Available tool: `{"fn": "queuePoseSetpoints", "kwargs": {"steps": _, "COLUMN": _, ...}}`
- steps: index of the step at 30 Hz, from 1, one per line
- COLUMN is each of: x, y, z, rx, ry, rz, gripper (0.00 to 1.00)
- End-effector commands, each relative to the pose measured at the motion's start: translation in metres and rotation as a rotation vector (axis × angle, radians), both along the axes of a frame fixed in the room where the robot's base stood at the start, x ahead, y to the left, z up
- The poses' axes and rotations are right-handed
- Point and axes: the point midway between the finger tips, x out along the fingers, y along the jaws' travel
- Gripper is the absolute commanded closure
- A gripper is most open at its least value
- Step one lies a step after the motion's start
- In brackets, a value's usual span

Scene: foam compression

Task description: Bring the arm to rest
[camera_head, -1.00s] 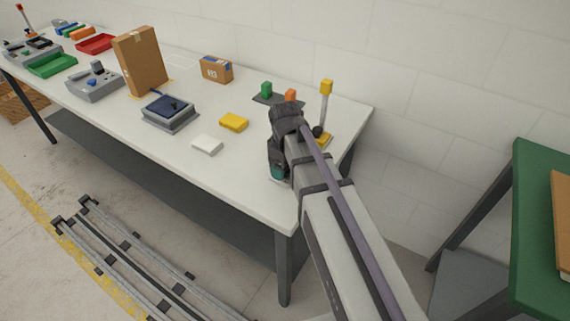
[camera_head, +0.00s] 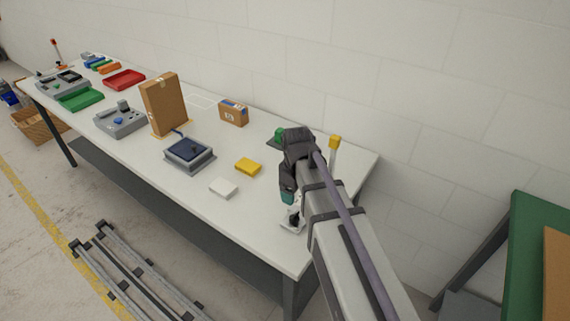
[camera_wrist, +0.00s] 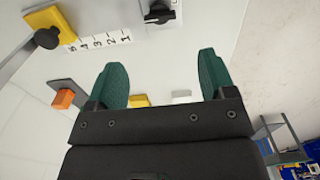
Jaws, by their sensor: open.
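My arm reaches from the lower right over the right end of the white table (camera_head: 258,212) in the head view. My gripper (camera_head: 289,197) is above the table near its front right corner, with only one green finger clearly visible there. In the wrist view both green fingers of my gripper (camera_wrist: 162,85) stand wide apart with nothing between them. A white block with a dark knob (camera_head: 293,218) sits just below the gripper; the device with a black knob (camera_wrist: 158,12) shows at the top of the wrist view.
A yellow foam block (camera_head: 248,166) and a white block (camera_head: 223,187) lie left of my gripper. A yellow-topped post (camera_head: 334,146) stands behind my arm. A numbered scale (camera_wrist: 98,42) and an orange block (camera_wrist: 64,98) show in the wrist view. A green table (camera_head: 530,230) is at right.

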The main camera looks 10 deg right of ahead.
Motion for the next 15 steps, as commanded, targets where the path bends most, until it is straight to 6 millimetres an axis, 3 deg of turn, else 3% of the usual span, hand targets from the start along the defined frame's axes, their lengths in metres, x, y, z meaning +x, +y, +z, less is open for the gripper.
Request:
{"fn": "queuePoseSetpoints", "kwargs": {"steps": 5, "x": -0.005, "y": 0.000, "z": 0.000, "rx": 0.000, "ry": 0.000, "rz": -0.152, "gripper": 0.23}}
{"fn": "queuePoseSetpoints", "kwargs": {"steps": 9, "x": -0.062, "y": 0.001, "z": 0.000, "rx": -0.001, "ry": 0.001, "rz": -0.563, "gripper": 0.23}}
{"fn": "queuePoseSetpoints", "kwargs": {"steps": 12, "x": -0.107, "y": 0.002, "z": 0.000, "rx": -0.002, "ry": 0.000, "rz": -0.763, "gripper": 0.23}}
{"fn": "queuePoseSetpoints", "kwargs": {"steps": 15, "x": -0.117, "y": 0.002, "z": 0.000, "rx": -0.001, "ry": -0.001, "rz": -0.767, "gripper": 0.23}}
